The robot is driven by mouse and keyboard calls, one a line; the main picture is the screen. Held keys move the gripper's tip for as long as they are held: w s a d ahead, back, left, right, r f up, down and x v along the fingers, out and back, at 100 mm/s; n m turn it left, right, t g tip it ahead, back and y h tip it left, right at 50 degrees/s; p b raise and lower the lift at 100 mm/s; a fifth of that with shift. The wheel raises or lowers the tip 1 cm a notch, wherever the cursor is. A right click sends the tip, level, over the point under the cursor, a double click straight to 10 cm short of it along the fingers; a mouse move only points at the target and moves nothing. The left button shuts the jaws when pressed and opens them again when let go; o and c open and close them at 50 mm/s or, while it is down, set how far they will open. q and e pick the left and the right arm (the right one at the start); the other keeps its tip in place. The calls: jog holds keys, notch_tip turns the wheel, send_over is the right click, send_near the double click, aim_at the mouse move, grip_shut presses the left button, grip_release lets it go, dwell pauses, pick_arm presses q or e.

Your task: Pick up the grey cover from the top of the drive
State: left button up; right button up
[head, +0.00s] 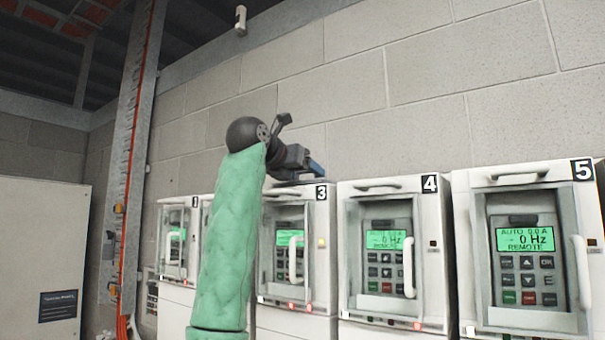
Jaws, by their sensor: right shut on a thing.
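My right arm in its green sleeve reaches up in front of the drives, and my right gripper (306,168) is at the top front edge of drive 3 (326,235). The gripper is shut on the grey cover (287,184), a thin grey piece that shows just under the jaws at the drive's top. The jaws and wrist hide part of the cover. I cannot tell whether it is clear of the drive's top. My left gripper is out of view.
A block wall is behind. A white cabinet (45,235) stands far left.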

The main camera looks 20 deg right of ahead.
jog(key=shift+r+p, duration=0.6)
jog(key=shift+r, duration=0.6)
jog(key=shift+s+a+f+b, duration=0.1)
jog(key=shift+s+a+b, duration=0.45)
jog(key=shift+a, duration=0.1)
jog(key=f+b+v, duration=0.2)
jog(key=b+v, duration=0.1)
jog(key=v, duration=1.1)
jog(key=shift+a+f, duration=0.25)
jog(key=shift+s, duration=0.15)
